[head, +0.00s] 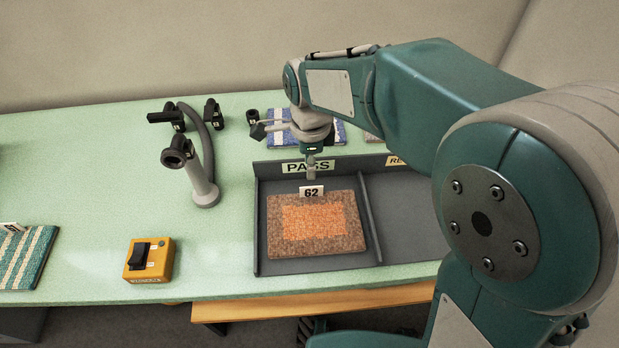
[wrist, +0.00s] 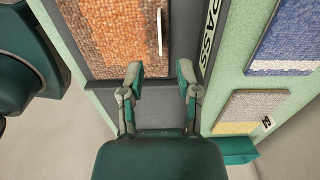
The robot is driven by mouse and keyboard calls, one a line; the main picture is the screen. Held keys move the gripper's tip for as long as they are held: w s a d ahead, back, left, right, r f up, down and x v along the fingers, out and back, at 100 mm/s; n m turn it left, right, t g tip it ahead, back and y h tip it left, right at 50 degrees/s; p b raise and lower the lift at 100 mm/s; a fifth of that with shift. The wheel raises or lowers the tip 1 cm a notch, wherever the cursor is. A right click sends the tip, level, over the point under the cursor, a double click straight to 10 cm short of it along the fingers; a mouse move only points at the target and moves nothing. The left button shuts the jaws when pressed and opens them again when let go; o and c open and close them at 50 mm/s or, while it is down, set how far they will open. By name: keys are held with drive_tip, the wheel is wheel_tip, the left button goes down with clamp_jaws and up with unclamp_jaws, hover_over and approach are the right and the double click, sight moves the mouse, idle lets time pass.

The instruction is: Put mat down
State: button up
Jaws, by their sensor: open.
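A brown mat with an orange centre (head: 315,224) lies flat in the PASS compartment of the grey tray (head: 268,263). A small tag reading 62 (head: 311,192) stands up at its back edge. My gripper (head: 311,172) is just behind the mat, near the PASS label (head: 307,167). In the wrist view my gripper (wrist: 158,82) has its two fingers spread apart with nothing between them. The mat (wrist: 118,30) is beyond the fingertips there, apart from them. My arm hides part of the tray's right compartment in the head view.
A divider (head: 370,225) separates PASS from the right compartment, whose label is partly hidden. A yellow switch box (head: 149,261), a grey stand with a hose (head: 203,180) and a teal striped mat (head: 22,257) are to the left. A blue mat (head: 283,130) lies behind the tray.

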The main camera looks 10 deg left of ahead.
drive_tip(key=s+d+r+n+t, duration=0.1)
drive_tip(key=s+d+r+n, duration=0.2)
drive_tip(key=d+r, duration=0.25)
drive_tip(key=s+d+r+n+t, duration=0.1)
drive_tip(key=s+d+r+n, duration=0.1)
drive_tip(key=d+r+n, duration=0.35)
drive_tip(key=s+d+f+n+t, duration=0.2)
drive_tip(key=s+d+n, duration=0.4)
drive_tip(key=s+d, duration=0.3)
drive_tip(key=shift+s+d+n+t, duration=0.35)
drive_tip(key=shift+d+t, duration=0.45)
drive_tip(key=shift+d, duration=0.2)
drive_tip(key=shift+w, duration=0.1)
